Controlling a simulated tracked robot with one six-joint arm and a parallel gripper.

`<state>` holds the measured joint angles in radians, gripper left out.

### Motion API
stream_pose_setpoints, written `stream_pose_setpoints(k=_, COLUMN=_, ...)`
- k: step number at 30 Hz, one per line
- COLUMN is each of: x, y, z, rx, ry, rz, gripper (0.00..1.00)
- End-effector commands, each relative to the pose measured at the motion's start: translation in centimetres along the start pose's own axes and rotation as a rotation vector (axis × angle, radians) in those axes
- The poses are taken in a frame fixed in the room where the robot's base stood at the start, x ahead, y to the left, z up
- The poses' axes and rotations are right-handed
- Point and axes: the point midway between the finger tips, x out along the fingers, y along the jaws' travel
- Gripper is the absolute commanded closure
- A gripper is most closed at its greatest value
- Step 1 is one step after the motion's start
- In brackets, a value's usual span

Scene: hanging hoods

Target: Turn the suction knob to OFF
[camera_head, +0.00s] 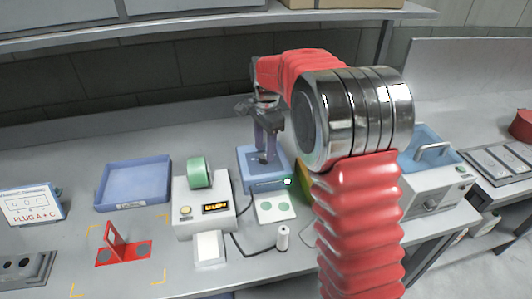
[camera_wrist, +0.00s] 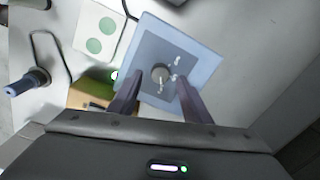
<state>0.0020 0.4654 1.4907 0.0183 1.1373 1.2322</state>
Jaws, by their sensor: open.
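The suction knob (camera_wrist: 160,74) is a small round grey knob with a pale pointer mark, on a dark grey panel on top of a blue box (camera_wrist: 202,60). Small white labels around it are too blurred to read, so I cannot tell its setting. The blue box also shows in the head view (camera_head: 264,181). My gripper (camera_wrist: 160,77) is open, its two dark fingers pointing down over the panel, one to each side of the knob in the wrist view. In the head view my gripper (camera_head: 265,156) is over the box; the fingertips' height above the panel is unclear.
A white pad with green dots (camera_head: 274,207) lies in front of the box. A white device (camera_head: 187,222) with a lit display and green roll stands left, beside a blue tray (camera_head: 134,184). A red bracket (camera_head: 118,246) lies front left. My arm hides the area right of the box.

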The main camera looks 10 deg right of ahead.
Motion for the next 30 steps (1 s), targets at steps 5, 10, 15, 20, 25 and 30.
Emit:
stream_pose_setpoints(k=5, x=2.1, y=0.0, z=0.0, rx=0.0, ry=0.0, rz=0.0, gripper=0.56)
stream_pose_setpoints(k=10, x=2.8, y=0.0, z=0.0, rx=0.0, ry=0.0, rz=0.0, gripper=0.56)
stream_pose_setpoints(k=15, x=2.8, y=0.0, z=0.0, rx=0.0, ry=0.0, rz=0.0, gripper=0.56)
stream_pose_setpoints(k=20, x=2.8, y=0.0, z=-0.1, rx=0.001, ry=0.0, rz=0.0, gripper=0.62)
stream_pose_setpoints(k=25, x=2.8, y=0.0, z=-0.1, rx=0.001, ry=0.0, rz=0.0, gripper=0.74)
stream_pose_setpoints(k=30, x=2.8, y=0.0, z=-0.1, rx=0.001, ry=0.0, rz=-0.001, gripper=0.86)
